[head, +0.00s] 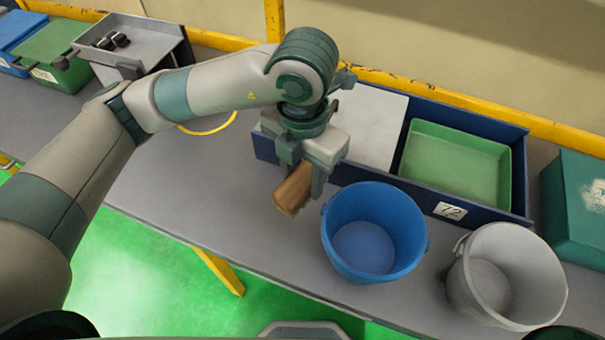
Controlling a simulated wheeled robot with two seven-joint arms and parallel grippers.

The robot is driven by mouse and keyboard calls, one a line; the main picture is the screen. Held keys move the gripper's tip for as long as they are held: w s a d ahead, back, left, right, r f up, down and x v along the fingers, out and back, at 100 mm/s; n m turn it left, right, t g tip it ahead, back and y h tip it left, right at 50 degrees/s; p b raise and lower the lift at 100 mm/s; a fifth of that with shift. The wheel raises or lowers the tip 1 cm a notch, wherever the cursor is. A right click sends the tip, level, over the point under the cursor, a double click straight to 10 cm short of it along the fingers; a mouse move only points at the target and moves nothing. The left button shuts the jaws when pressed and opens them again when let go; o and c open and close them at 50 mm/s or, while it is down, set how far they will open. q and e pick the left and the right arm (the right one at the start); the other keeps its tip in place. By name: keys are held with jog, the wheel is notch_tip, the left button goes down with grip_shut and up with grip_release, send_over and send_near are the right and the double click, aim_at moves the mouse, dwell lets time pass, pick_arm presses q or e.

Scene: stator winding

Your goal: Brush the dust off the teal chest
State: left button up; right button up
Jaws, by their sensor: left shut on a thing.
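The teal chest (578,205) stands at the right end of the table, cut off by the picture's edge. A pale, dusty-looking patch (594,196) shows on its side. My left gripper (305,178) is over the middle of the table, left of the blue bucket and far from the chest. It is shut on a brown wooden piece (293,192), which looks like a brush handle or block. Bristles cannot be made out. The piece is tilted and seems to be held above the table. My right gripper is not in view.
A blue bucket (345,235) and a grey bucket (462,285) stand along the front of the table. Behind them is a dark blue tray (452,211) labelled 72, holding a green tray (455,160). The table's front left is clear.

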pick_arm(q)
jog(key=shift+c, duration=1.3)
jog(key=shift+w+a, duration=0.1)
jog(key=shift+a, duration=0.05)
jog(key=m, duration=0.1)
jog(key=a+m, duration=0.1)
jog(key=shift+w+a+f+m, duration=0.15)
jog(key=shift+w+a+m, duration=0.1)
jog(key=shift+w+m, duration=0.05)
jog(key=w+a+m, duration=0.2)
jog(key=a+m, duration=0.6)
jog(key=m, duration=0.5)
jog(key=w+a+f+m, duration=0.1)
jog(key=a+m, duration=0.8)
jog(key=m, duration=0.4)
jog(key=shift+w+a+f, duration=0.2)
jog(key=shift+w+a, duration=0.1)
jog(key=shift+w, duration=0.1)
jog(key=shift+s, duration=0.1)
